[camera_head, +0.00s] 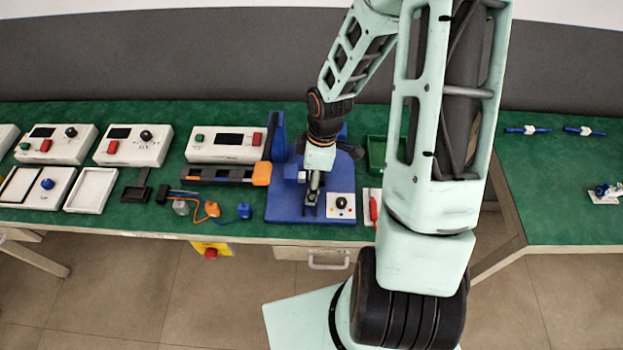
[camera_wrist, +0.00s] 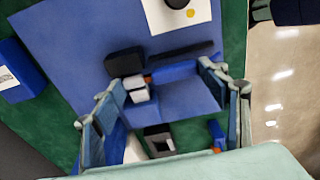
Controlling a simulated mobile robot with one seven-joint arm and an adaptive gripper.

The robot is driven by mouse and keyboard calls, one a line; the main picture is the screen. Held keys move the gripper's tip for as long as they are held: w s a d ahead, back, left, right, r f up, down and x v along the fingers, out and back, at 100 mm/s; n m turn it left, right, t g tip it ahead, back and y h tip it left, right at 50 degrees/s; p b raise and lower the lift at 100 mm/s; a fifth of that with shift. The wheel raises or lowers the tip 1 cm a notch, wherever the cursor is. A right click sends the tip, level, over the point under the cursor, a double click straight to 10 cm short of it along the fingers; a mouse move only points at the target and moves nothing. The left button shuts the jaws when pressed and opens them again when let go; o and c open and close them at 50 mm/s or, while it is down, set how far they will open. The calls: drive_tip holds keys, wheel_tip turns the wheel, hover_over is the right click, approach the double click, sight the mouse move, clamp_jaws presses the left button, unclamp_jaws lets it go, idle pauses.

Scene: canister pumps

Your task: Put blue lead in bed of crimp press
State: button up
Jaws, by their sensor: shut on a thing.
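The crimp press is a blue unit with a flat base (camera_head: 283,211) and an upright block at its back left, near the middle of the green bench in the head view. My gripper (camera_head: 313,194) points down over this base. In the wrist view its fingers stand left and right (camera_wrist: 160,82). A short blue lead (camera_wrist: 174,71) with an orange bit and white pieces shows between the fingertips, and my gripper appears shut on it. A dark bar, seemingly part of the press, lies just beyond it. Whether the lead touches the bed cannot be told.
A white panel with a black knob (camera_head: 341,204) sits at the press's front right. A black-and-orange tool (camera_head: 225,174) and white control boxes (camera_head: 225,143) stand to the left. A green bin (camera_head: 376,152) is at the right. Two blue-and-white leads (camera_head: 528,130) lie on the right bench.

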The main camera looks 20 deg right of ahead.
drive_tip(key=o, duration=1)
drive_tip(key=shift+r, duration=0.1)
drive_tip(key=r+p, duration=0.1)
drive_tip(key=r, duration=0.3)
drive_tip(key=d+r+p, duration=0.1)
drive_tip(key=r, duration=0.3)
drive_tip(key=r+p, duration=0.1)
drive_tip(key=r, duration=0.4)
drive_tip(key=shift+s+d, duration=0.2)
